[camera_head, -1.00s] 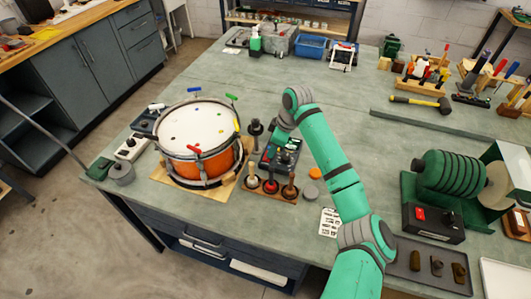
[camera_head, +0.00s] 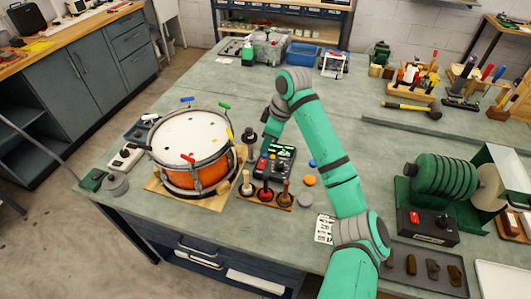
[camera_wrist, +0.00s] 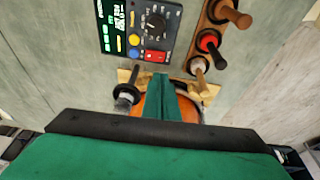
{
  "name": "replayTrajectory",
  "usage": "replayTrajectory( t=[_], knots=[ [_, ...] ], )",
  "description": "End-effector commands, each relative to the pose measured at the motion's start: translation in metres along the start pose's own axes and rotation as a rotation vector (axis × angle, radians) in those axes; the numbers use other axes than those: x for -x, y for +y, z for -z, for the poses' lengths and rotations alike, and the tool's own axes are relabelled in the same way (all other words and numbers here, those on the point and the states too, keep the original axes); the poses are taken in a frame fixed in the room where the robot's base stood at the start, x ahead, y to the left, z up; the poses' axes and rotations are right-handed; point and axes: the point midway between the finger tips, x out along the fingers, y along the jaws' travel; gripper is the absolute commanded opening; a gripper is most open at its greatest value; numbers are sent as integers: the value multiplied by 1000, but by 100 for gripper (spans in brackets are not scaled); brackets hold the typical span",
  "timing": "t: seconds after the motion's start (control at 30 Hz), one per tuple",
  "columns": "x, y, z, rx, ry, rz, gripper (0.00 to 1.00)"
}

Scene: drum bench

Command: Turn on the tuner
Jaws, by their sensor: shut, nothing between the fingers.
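The tuner (camera_head: 282,160) is a dark box on the bench, right of the drum (camera_head: 190,145). I cannot tell which way the switch is tipped.
A wooden rack (camera_head: 268,197) with several upright handles stands in front of the tuner. A dark post (camera_head: 248,137) stands beside the drum. An orange disc (camera_head: 310,181) and a printed card (camera_head: 325,229) lie to the right.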

Motion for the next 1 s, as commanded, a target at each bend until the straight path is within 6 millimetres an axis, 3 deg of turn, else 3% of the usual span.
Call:
replayTrajectory(
  t=[0.13, 0.33, 1.0],
  knots=[
    [28, -3, -3, -4, 0, -4, 0],
    [48, -6, -6, -8, 0, -3, 0],
    [52, -8, -4, -6, 0, -2, 0]
  ],
)
